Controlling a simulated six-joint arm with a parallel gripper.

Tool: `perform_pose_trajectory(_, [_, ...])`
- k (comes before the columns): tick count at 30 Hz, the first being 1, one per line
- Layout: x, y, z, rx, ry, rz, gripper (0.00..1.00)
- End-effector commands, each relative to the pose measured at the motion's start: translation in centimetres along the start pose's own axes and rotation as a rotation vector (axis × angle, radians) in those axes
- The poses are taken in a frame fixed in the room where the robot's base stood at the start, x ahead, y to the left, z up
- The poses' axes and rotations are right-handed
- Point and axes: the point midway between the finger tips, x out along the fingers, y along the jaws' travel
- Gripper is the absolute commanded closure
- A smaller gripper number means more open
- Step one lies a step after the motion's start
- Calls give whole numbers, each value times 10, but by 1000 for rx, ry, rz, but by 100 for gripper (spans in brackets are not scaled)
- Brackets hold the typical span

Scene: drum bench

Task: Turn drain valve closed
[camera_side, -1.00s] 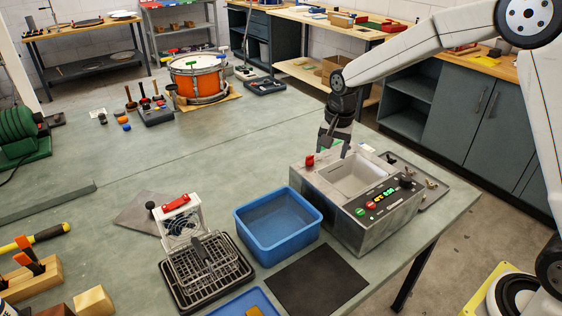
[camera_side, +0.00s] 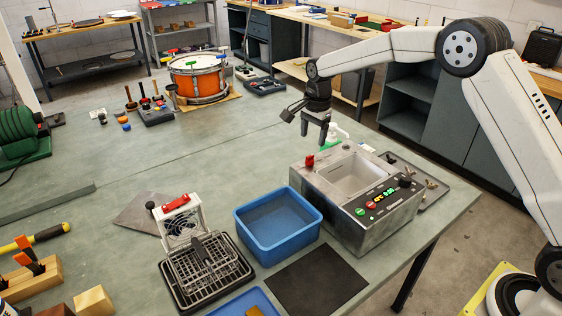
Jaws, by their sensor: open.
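The metal wash tank (camera_side: 340,215) stands on the bench at the right, with an open basin in its top and a control panel at its front. A small red handle (camera_side: 310,161), which looks like the drain valve, is upright at the tank's left rear corner. My gripper (camera_side: 315,138) points down above and a little behind the red handle, apart from it. Its jaws are open and nothing shows between them. The handle's exact turn angle is too small to tell.
A white object with a green part (camera_side: 338,132) stands behind the tank, close to my gripper. A blue bin (camera_side: 277,258) is left of the tank, beside a black rack (camera_side: 205,270). A dark mat (camera_side: 317,281) lies in front.

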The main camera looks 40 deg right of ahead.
Motion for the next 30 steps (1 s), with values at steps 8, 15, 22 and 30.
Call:
perform_pose_trajectory(8, [29,1,0,-2,-1,3,28])
perform_pose_trajectory(15, [57,0,0,-2,-1,1,28])
perform_pose_trajectory(22, [71,0,0,-2,-1,-1,28])
perform_pose_trajectory(30, [73,0,0,-2,0,-1,28])
